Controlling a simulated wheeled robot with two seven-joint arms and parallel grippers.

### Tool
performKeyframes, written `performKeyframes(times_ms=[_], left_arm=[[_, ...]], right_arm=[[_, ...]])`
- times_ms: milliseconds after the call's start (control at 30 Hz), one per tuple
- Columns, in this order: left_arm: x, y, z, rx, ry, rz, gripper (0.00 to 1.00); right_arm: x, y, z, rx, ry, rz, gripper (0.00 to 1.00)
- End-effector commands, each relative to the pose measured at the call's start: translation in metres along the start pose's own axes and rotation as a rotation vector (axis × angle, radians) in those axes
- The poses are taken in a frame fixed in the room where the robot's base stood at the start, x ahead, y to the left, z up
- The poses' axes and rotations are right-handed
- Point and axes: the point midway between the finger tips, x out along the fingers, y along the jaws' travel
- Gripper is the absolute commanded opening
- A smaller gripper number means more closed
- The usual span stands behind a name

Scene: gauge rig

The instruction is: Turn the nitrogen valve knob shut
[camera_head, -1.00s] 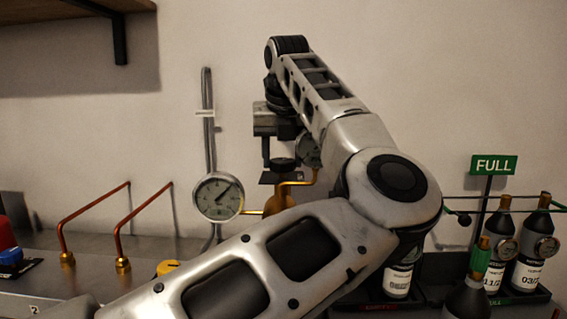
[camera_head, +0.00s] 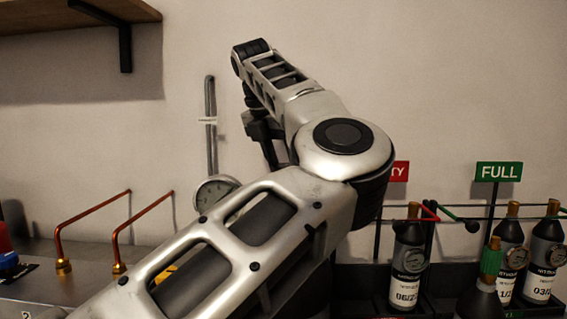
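My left arm comes in from the lower left, bends at a large elbow and reaches back up and to the left. My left gripper (camera_head: 264,138) is mostly hidden behind its own forearm; only dark parts of it show, and its fingertips are not clear. The pressure gauge (camera_head: 212,190) shows its round white dial just left of the arm, its lower part covered. The nitrogen valve knob and its brass body are hidden behind my arm, so I cannot tell whether the gripper touches the knob. My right gripper is out of view.
Two copper pipes (camera_head: 92,215) rise from the metal bench at left. A blue knob (camera_head: 9,259) sits at the left edge. Dark bottles (camera_head: 408,260) stand at right by a green FULL sign (camera_head: 499,172) and a partly covered red sign (camera_head: 400,172). A wooden shelf (camera_head: 70,14) hangs upper left.

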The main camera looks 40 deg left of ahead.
Motion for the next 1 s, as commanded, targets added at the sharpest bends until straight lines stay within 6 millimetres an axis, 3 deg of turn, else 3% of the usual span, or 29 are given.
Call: performKeyframes(times_ms=[767, 800, 833, 867, 1000], left_arm=[[-0.0014, 0.0009, 0.0006, 0.095, -0.003, -0.036, 0.24], [-0.0014, 0.0009, 0.0006, 0.095, -0.003, -0.036, 0.55], [-0.0014, 0.0009, 0.0006, 0.095, -0.003, -0.037, 0.63], [-0.0013, 0.0009, 0.0006, 0.095, -0.003, -0.037, 0.69], [-0.0008, 0.0008, 0.0004, 0.094, -0.002, -0.037, 0.69]], right_arm=[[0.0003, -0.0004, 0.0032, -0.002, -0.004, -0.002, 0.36], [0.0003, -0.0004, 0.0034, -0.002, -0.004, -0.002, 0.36], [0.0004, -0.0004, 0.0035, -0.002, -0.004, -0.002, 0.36], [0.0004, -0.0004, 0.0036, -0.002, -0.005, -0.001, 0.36], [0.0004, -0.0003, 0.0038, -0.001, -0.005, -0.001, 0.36]])
